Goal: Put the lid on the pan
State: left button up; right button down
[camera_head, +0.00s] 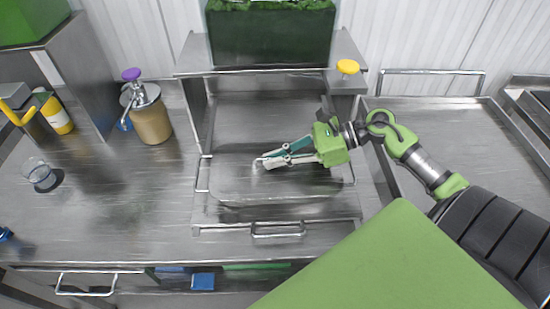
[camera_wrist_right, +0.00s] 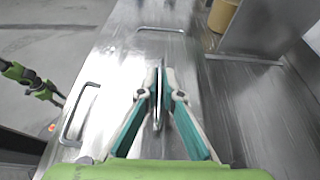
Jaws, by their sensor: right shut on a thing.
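My right gripper (camera_head: 258,163) reaches in from the right over the steel pan area and is shut on a thin, upright metal piece. That piece, which looks like the handle of the lid (camera_wrist_right: 158,95), stands between the fingertips in the right wrist view. Below the gripper is a broad steel surface with a bright rounded front rim, the pan (camera_head: 285,199). Lid and pan are the same shiny steel, so I cannot tell where one ends or whether they touch. A side handle (camera_head: 203,176) is at the left.
A shelf with a dark green planter (camera_head: 270,38) stands behind, its side walls close to the pan area. A dispenser jar (camera_head: 152,120) and a clear glass (camera_head: 39,174) stand at the left. The right counter is clear.

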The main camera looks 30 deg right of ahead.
jog(key=shift+r, duration=0.1)
jog(key=c, duration=2.1)
grip_release()
jog(key=shift+c, duration=0.2)
jog(key=v, duration=1.2)
